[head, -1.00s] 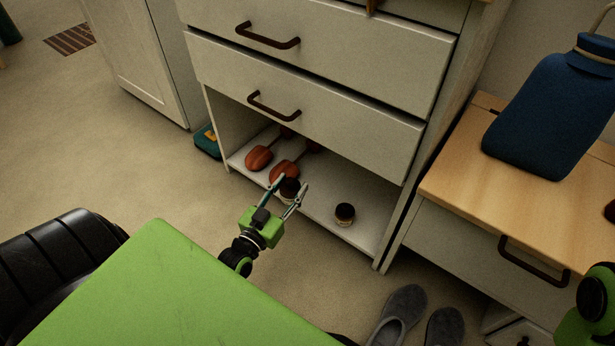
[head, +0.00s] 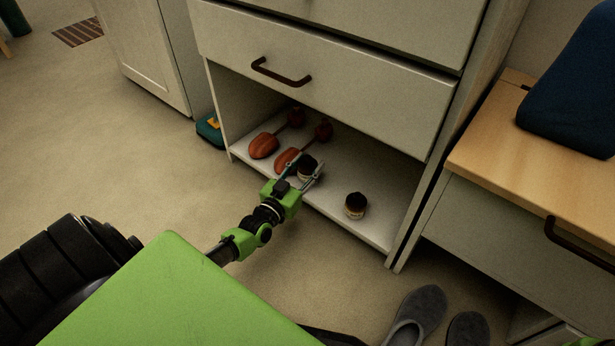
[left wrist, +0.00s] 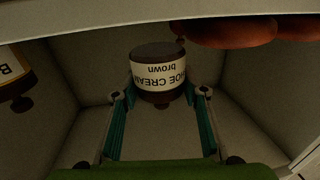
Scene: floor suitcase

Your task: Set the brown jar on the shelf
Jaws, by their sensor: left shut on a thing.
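The brown jar (head: 307,170), a small dark-lidded jar, is between the fingers of my left gripper (head: 305,173), at the front of the low shelf (head: 330,187). In the left wrist view the jar (left wrist: 157,75) appears upside down, with a cream label reading "brown" and shoe cream. The gripper's teal fingers (left wrist: 160,100) lie on either side of it, shut on it. The jar is over the shelf board; I cannot tell whether its base touches.
A second jar (head: 356,206) stands on the shelf to the right; it also shows in the left wrist view (left wrist: 14,78). Red-brown shoe trees (head: 265,145) lie to the left. The drawer (head: 330,85) hangs above. Grey slippers (head: 420,315) are on the floor.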

